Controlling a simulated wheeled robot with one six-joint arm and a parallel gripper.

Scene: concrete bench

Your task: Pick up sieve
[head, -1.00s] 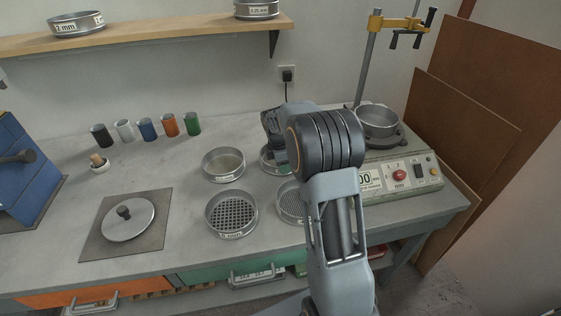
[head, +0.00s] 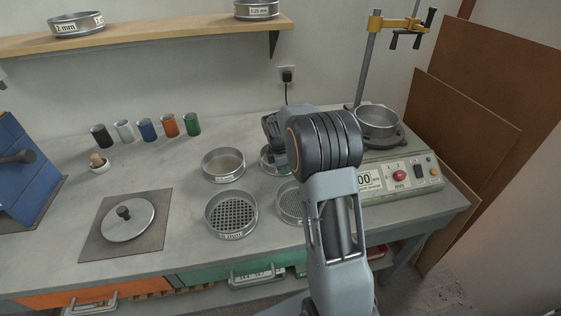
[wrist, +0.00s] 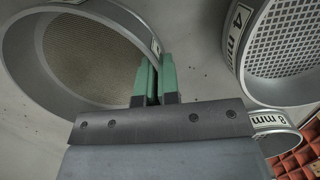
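A round steel sieve with fine mesh (wrist: 85,55) fills the left of the wrist view. In the head view it is partly hidden behind my arm, and its rim (head: 268,168) shows on the bench. My gripper (wrist: 157,68) has green fingers set close together, one on each side of the sieve's right wall. They appear shut on that wall. The sieve looks flat on the bench. In the head view the fingers are mostly hidden by my wrist.
A coarse sieve (head: 231,214), a finer one (head: 290,203) and another fine sieve (head: 223,165) stand close by. A shaker (head: 400,177) holding a pan (head: 377,119) is at right. A lid (head: 128,221) lies on a mat at left. Several coloured cups line the back.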

